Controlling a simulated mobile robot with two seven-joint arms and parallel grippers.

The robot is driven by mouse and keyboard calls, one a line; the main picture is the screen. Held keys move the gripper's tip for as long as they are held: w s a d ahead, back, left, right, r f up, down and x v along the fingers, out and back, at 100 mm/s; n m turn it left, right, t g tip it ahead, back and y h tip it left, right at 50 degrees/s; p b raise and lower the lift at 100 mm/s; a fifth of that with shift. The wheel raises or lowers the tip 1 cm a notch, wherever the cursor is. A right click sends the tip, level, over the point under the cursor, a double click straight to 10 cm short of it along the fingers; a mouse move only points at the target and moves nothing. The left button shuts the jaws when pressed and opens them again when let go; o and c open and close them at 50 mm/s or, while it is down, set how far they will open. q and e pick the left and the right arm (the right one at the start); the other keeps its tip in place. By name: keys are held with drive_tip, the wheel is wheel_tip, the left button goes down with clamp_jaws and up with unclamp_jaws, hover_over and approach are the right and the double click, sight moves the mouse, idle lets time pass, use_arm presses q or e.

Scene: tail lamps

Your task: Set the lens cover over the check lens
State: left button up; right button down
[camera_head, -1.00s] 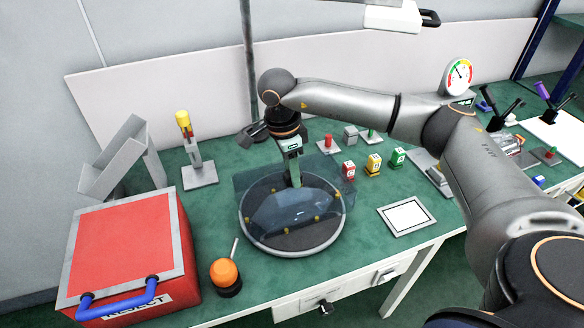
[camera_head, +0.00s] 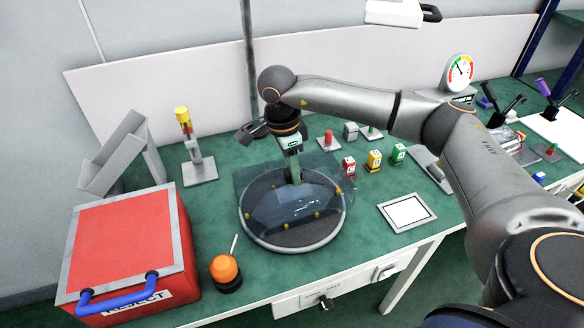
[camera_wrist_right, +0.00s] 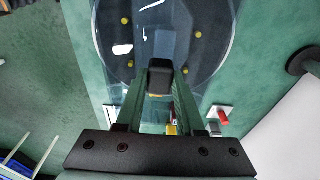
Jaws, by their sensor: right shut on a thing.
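My right gripper (camera_head: 293,176) points down over the round grey-rimmed fixture (camera_head: 283,247). It is shut on the lens cover (camera_head: 252,180), a clear bluish sheet that spreads over the back of the fixture. In the right wrist view, the fingers (camera_wrist_right: 159,88) close around a dark block at the cover's edge. A translucent bluish curved shape, apparently the check lens (camera_head: 285,213), shows on the fixture's dark disc among several yellow pegs. The clear outlines overlap, and I cannot tell whether cover and lens touch. My left gripper is not in view.
A red reject box (camera_head: 125,245) stands at the left front, with an orange button (camera_head: 225,270) beside it. Red, yellow and green blocks (camera_head: 373,162) stand right of the fixture. A white-faced panel (camera_head: 407,213) lies at the right. A yellow-topped stand (camera_head: 198,165) is behind left.

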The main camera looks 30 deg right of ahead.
drive_tip(key=shift+f, duration=0.15)
drive_tip(key=shift+f+b, duration=0.65)
drive_tip(key=shift+f, duration=0.15)
drive_tip(key=shift+f, duration=0.1)
drive_tip(key=shift+c, duration=2.2)
unclamp_jaws()
wheel_tip(320, 180, up, 13)
drive_tip(key=a, duration=0.1)
drive_tip(key=shift+w+a+f, duration=0.15)
drive_tip(key=shift+a+f, duration=0.05)
drive_tip(key=shift+a, duration=0.1)
